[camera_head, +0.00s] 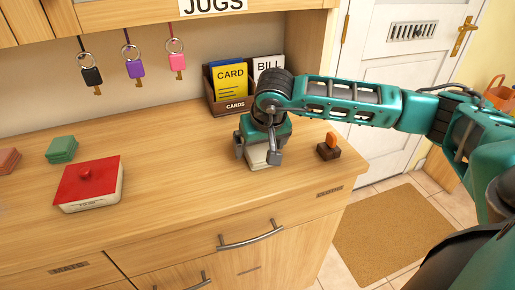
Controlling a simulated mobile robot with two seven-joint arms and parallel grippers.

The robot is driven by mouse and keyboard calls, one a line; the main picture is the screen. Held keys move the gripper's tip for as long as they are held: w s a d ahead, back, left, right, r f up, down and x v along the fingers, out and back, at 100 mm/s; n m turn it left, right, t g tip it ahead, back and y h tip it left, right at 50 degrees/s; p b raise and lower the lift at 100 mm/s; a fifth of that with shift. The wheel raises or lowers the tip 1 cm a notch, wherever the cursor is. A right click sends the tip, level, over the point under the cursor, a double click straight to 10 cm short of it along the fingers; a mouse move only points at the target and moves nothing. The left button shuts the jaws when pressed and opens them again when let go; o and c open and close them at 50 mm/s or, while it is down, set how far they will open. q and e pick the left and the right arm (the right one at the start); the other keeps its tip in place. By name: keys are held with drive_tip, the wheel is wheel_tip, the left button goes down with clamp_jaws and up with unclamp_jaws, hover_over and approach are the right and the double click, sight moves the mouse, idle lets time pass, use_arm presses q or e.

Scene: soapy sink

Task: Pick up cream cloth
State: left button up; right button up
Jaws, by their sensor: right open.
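A cream cloth (259,158), folded into a small stack, lies on the wooden counter in the head view. My right gripper (257,151) points down over it and is open, with one finger at its left side and one at its right. The gripper hides the upper part of the cloth, and I cannot tell whether the fingers touch it. My left gripper is out of view.
Behind stands a card holder (229,106). A dark block with an orange top (328,148) is just right of the gripper. A red-lidded box (89,184), a green cloth (61,150) and a brownish cloth (8,160) lie left. The counter (190,175) between is clear.

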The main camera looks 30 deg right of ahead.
sight(259, 148)
drive_tip(key=shift+f, duration=0.15)
drive_tip(key=c, duration=1.1)
drive_tip(key=shift+o, duration=0.2)
drive_tip(key=shift+w, duration=0.1)
wheel_tip(259, 148, up, 20)
drive_tip(key=p, duration=0.1)
